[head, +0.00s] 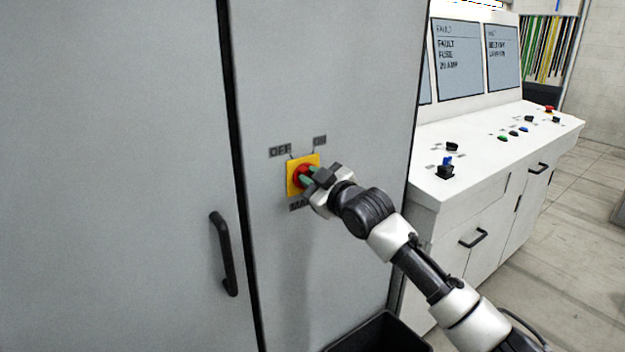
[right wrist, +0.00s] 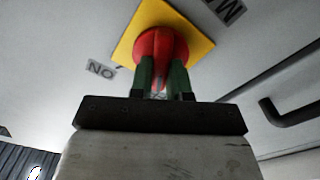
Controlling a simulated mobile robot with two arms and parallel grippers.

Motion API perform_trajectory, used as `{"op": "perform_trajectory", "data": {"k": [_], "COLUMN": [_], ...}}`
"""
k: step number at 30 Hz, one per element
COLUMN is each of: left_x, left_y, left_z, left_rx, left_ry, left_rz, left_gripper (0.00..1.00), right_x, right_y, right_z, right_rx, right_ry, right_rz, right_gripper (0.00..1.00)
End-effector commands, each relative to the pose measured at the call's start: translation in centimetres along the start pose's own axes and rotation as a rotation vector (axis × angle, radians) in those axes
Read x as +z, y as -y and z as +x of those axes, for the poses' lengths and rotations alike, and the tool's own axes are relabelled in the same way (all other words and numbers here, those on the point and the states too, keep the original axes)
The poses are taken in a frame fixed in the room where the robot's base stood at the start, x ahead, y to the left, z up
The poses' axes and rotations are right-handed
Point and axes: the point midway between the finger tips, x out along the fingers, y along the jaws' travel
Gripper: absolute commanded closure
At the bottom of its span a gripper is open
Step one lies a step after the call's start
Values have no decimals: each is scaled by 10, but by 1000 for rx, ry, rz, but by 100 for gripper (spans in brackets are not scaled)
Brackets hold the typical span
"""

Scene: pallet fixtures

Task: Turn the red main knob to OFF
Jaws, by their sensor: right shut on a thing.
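The red main knob (head: 299,174) sits on a yellow square plate (head: 292,184) on the grey cabinet door. The OFF label (head: 280,151) is above and left of the plate, the ON label (head: 320,140) above and right. My right gripper (head: 308,177) is at the knob, its green fingers closed on the knob's grip. In the right wrist view the fingers (right wrist: 162,77) stand on both sides of the red knob (right wrist: 159,42). The ON label (right wrist: 101,69) shows there too. The gripper hides part of the knob, and I cannot tell which label it points to. My left gripper is not in view.
A black door handle (head: 223,254) is on the cabinet left of the knob. A black bin (head: 375,335) stands below, near my right arm. A white control console (head: 480,170) with buttons and screens is at the right. The door face around the plate is clear.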

Motion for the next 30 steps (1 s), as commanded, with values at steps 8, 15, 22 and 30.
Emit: {"op": "perform_trajectory", "data": {"k": [8, 15, 22, 30], "left_x": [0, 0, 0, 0], "left_y": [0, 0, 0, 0], "left_z": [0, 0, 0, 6], "left_rx": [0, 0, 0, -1], "left_ry": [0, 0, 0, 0], "left_rz": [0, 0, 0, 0], "left_gripper": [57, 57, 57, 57], "right_x": [-1, -1, 0, 2], "right_y": [0, 0, 0, 1], "right_z": [0, 0, 0, -15], "right_rx": [1, 1, 1, 0], "right_ry": [-1, -1, 0, -1], "right_rz": [-10, -9, -6, -5], "right_gripper": [100, 62, 57, 57]}}
